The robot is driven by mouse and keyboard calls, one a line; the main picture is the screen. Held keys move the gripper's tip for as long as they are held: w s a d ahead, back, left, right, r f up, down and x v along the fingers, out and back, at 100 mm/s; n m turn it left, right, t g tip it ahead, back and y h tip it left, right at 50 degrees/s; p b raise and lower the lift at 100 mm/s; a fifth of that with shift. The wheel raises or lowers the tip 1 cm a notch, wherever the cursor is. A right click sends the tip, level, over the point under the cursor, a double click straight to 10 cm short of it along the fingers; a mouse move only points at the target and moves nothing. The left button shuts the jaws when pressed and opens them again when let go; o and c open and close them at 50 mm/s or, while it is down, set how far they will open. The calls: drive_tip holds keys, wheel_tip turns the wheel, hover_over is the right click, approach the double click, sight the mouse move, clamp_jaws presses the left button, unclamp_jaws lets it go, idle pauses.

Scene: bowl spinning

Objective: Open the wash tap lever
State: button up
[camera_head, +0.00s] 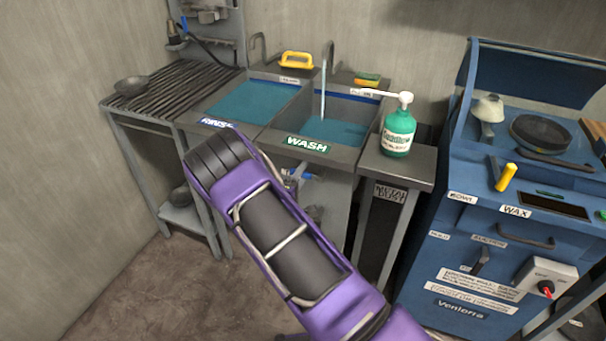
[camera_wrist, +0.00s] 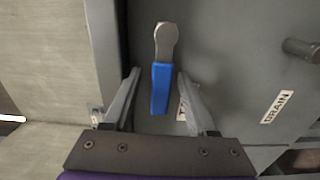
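A lever with a blue grip (camera_wrist: 161,88) and a grey metal end shows in the wrist view, on a grey panel. My gripper (camera_wrist: 159,74) is open, with one finger on each side of the blue grip. I see gaps on both sides and no clear contact. In the head view, a blue-handled fitting (camera_head: 301,173) shows below the WASH basin (camera_head: 308,143), beside my purple arm. My arm hides my gripper there. A pale blue vertical strip, like a stream of water (camera_head: 323,95), runs from the tap above the WASH basin.
A RINSE basin (camera_head: 238,100) adjoins on the left, with a slatted rack (camera_head: 178,85) beyond it. A green bottle (camera_head: 398,132) stands on a side shelf at right. A blue WAX machine (camera_head: 490,225) stands farther right. A DRAIN label (camera_wrist: 277,106) and dark knob (camera_wrist: 302,49) lie right of the lever.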

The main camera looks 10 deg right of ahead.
drive_tip(key=v, duration=1.7)
drive_tip(key=shift+s+a+p, duration=0.15)
drive_tip(key=shift+s+p, duration=0.05)
drive_tip(key=shift+p, duration=0.15)
